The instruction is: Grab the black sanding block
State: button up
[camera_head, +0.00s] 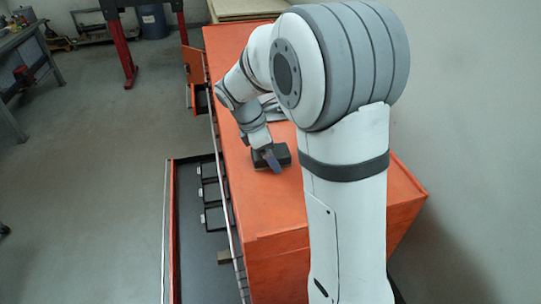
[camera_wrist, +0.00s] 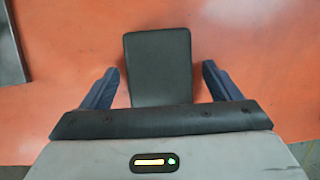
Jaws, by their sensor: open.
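The black sanding block (camera_wrist: 158,65) lies flat on the orange cabinet top in the wrist view. It sits between the two dark blue fingers of my gripper (camera_wrist: 160,88), with a gap on each side, and its near end is hidden behind the gripper body. In the head view the black block (camera_head: 284,152) shows on the orange top, below my gripper (camera_head: 272,160). My gripper is open and holds nothing. The head view does not show clearly how far the fingers are above the top.
The orange cabinet (camera_head: 275,215) has an open drawer (camera_head: 195,265) with dark compartments on its left side. A grey object (camera_head: 272,107) lies partly hidden behind my arm. A wall stands close on the right. A dark item (camera_wrist: 10,50) is at the wrist view's left edge.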

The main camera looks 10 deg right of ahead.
jog(key=shift+f, duration=0.1)
jog(key=c, duration=1.1)
jog(key=shift+c, duration=0.2)
